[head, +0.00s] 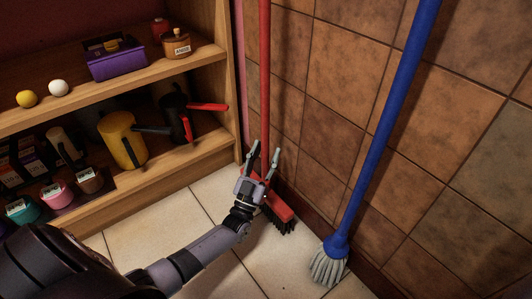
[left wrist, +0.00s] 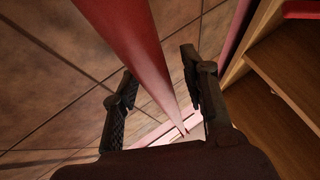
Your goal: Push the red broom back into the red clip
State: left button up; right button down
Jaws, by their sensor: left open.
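The red broom stands upright in the corner between shelf and tiled wall. Its red handle (head: 264,70) runs out of the top of the head view, and its red head (head: 279,208) with dark bristles is on the floor. My left gripper (head: 264,158) is open low on the handle, just above the broom head. In the left wrist view the handle (left wrist: 140,55) passes through the gap between the open fingers (left wrist: 160,90); contact cannot be told. The red clip does not show in either view. My right gripper is not in view.
A blue-handled mop (head: 395,110) leans on the tiled wall to the right. The wooden shelf (head: 130,185) at left holds a yellow jug (head: 121,140), a dark pot with a red handle (head: 176,118) and other items. Pale floor tiles (head: 175,222) are clear in front.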

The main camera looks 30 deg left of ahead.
pick_arm(q)
jog(key=v, duration=1.1)
jog(key=shift+s+f, duration=0.25)
jog(key=shift+s, duration=0.1)
jog(key=shift+o, duration=0.4)
jog(key=o, duration=1.1)
jog(key=s+p, duration=0.1)
jog(key=s, duration=0.3)
jog(key=shift+d, duration=0.15)
